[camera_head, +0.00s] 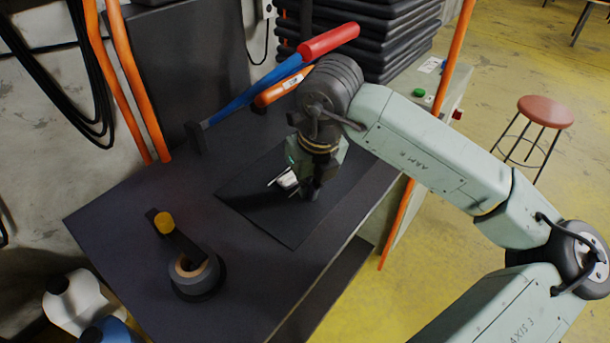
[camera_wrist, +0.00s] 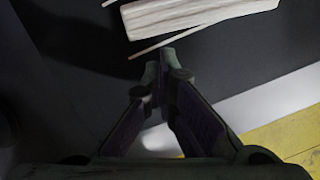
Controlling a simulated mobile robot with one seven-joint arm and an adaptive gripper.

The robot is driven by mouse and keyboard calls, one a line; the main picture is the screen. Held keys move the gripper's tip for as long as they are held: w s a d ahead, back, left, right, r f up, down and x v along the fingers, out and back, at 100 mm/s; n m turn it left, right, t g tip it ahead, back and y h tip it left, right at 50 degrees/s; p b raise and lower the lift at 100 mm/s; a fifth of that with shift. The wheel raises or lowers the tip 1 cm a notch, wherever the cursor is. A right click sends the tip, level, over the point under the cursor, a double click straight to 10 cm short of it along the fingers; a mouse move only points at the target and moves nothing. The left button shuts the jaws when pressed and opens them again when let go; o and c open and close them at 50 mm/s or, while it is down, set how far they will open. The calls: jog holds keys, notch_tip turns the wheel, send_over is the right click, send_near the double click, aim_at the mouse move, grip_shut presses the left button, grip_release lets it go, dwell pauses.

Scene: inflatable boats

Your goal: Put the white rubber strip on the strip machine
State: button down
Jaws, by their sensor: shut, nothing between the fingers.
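A white ribbed block (camera_wrist: 200,14) lies on a dark mat (camera_wrist: 270,50) at the top of the wrist view. A thin white strip (camera_wrist: 165,42) lies beside it, just ahead of my fingertips. In the head view, the white piece (camera_head: 287,180) is partly hidden by my gripper (camera_head: 308,192). My gripper is shut and empty, pointing down over the mat, close to the white pieces; I cannot tell whether it touches them. I cannot tell for sure which thing is the strip machine; a pale green cabinet (camera_head: 450,92) with a green button stands behind my arm.
A tape roll (camera_head: 195,275) sits at the front left. A black stack (camera_head: 385,35) stands behind.

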jog(key=shift+w+a, duration=0.2)
jog(key=shift+w, duration=0.1)
jog(key=shift+w, duration=0.1)
jog(key=shift+w+a+f+b, duration=0.2)
jog(key=shift+w+a+b, duration=0.15)
jog(key=shift+b, duration=0.5)
jog(key=shift+w+a+b, duration=0.1)
jog(key=shift+w+b, duration=0.3)
jog(key=shift+r, duration=0.45)
